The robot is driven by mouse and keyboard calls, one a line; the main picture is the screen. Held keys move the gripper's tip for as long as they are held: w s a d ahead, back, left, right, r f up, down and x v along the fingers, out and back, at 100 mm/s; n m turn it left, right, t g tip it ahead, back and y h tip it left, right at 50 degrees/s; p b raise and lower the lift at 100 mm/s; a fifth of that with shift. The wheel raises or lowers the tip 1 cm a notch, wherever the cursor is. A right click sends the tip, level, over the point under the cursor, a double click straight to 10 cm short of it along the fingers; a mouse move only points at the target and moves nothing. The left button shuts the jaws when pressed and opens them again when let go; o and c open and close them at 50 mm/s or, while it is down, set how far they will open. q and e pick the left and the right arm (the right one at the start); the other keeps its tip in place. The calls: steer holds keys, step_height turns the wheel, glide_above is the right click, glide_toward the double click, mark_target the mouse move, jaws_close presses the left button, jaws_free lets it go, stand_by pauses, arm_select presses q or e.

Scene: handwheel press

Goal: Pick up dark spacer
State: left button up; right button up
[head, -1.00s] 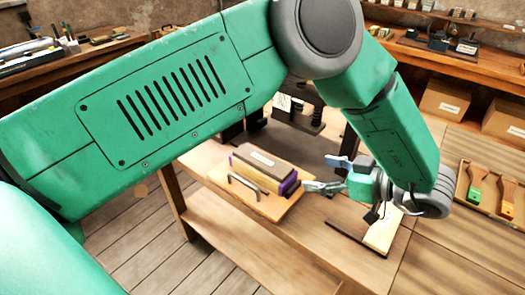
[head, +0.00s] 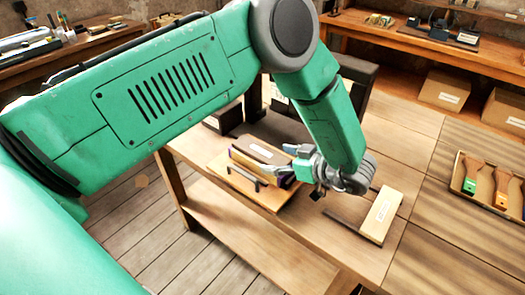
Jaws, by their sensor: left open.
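A layered stack lies on a wooden board (head: 218,168) on the bench, with a dark brown slab (head: 258,149) bearing a pale label on top. This slab looks like the dark spacer. Tan and purple layers show beneath it. My left gripper (head: 279,159) is open at the right end of the stack, one finger along its near side and the other near its far side. Whether the fingers touch the stack cannot be told. My gripper and wrist hide the stack's right end. My right gripper is not in view.
The dark press frame (head: 357,88) stands behind, partly hidden by my arm. A tray (head: 457,178) holds brushes at right.

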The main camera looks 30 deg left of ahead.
arm_select(q)
steer(key=shift+a+f, duration=0.1)
steer(key=shift+a, duration=0.2)
steer(key=shift+c, duration=0.4)
steer(key=c, duration=1.3)
steer(key=shift+o, duration=0.4)
